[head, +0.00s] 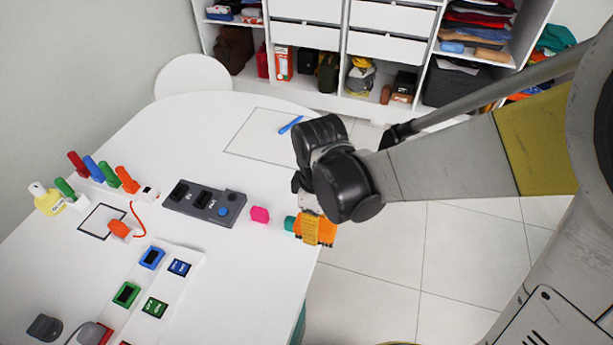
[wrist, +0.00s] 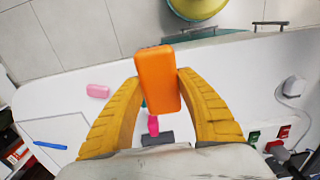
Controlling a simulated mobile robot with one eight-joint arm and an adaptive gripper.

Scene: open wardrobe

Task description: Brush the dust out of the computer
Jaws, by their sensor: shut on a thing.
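My gripper (wrist: 160,85) is shut on an orange block-like thing (wrist: 157,80), held between its two yellow fingers. In the head view my gripper (head: 312,228) is over the table's right edge, with the orange thing (head: 328,232) partly behind the fingers. A small teal piece (head: 290,223) shows just left of it; I cannot tell whether it is part of it. A slim blue thing (head: 290,124) lies on an outlined rectangle on the table; it also shows in the wrist view (wrist: 50,146). I cannot make out a computer or dust.
On the white table (head: 215,290) stand a grey panel (head: 205,203), a pink block (head: 260,215), coloured upright pieces (head: 95,170) and a switch strip (head: 150,280). Another pink block (wrist: 98,90) lies near the table edge. An open wardrobe (head: 340,40) stands behind.

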